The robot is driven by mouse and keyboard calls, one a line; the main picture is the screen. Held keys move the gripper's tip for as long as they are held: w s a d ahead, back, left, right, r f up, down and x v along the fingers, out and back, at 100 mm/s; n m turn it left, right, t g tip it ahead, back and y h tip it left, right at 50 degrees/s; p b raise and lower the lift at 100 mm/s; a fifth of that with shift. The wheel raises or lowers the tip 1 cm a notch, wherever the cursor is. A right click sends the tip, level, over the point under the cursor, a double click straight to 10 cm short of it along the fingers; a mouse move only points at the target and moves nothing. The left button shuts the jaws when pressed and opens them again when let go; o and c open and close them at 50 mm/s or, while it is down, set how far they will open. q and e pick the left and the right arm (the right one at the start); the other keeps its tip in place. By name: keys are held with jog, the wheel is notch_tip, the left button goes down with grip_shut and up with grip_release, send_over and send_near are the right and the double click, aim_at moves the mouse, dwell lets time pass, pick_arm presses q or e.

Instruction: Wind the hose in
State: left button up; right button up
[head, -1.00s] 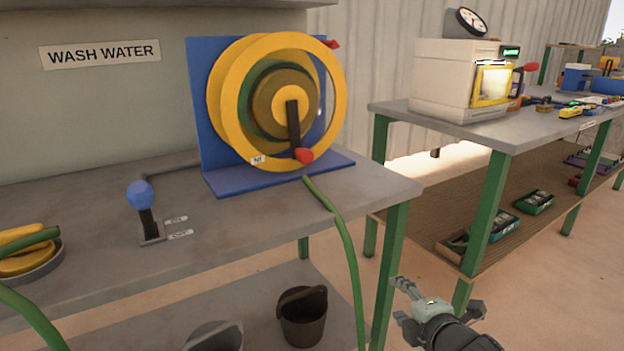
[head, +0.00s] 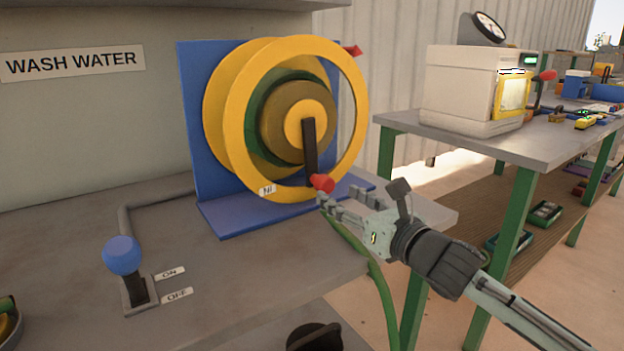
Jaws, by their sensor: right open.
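The hose reel (head: 348,90) has yellow flanges and stands on a blue bracket (head: 190,130) on the grey bench. Its black crank arm (head: 309,150) points down and ends in a red knob (head: 322,182). Some green hose (head: 256,130) is wound on the drum. The loose green hose (head: 383,300) hangs over the bench's front edge. My right gripper (head: 328,203) is open just below and right of the red knob; I cannot tell if it touches. A blue-knobbed lever (head: 123,256) stands by ON and OFF labels. My left gripper is out of view.
A WASH WATER sign (head: 72,63) is on the wall. A dark bucket (head: 314,337) shows below the bench edge. A second table (head: 470,142) with a white machine (head: 465,90) stands at the right. The bench top before the reel is clear.

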aim_at(328, 188)
jog(key=shift+w+a, duration=0.25)
jog(key=shift+w, duration=0.1)
jog(key=x, duration=0.5)
jog(key=shift+w+a, duration=0.2)
jog(key=shift+w, duration=0.1)
jog(key=shift+w+a, duration=0.15)
jog(key=shift+w, duration=0.05)
jog(key=shift+c, duration=0.6)
jog(key=c, duration=1)
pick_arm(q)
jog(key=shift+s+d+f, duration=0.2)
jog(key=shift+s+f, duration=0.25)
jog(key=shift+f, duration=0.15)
pick_arm(e)
grip_shut()
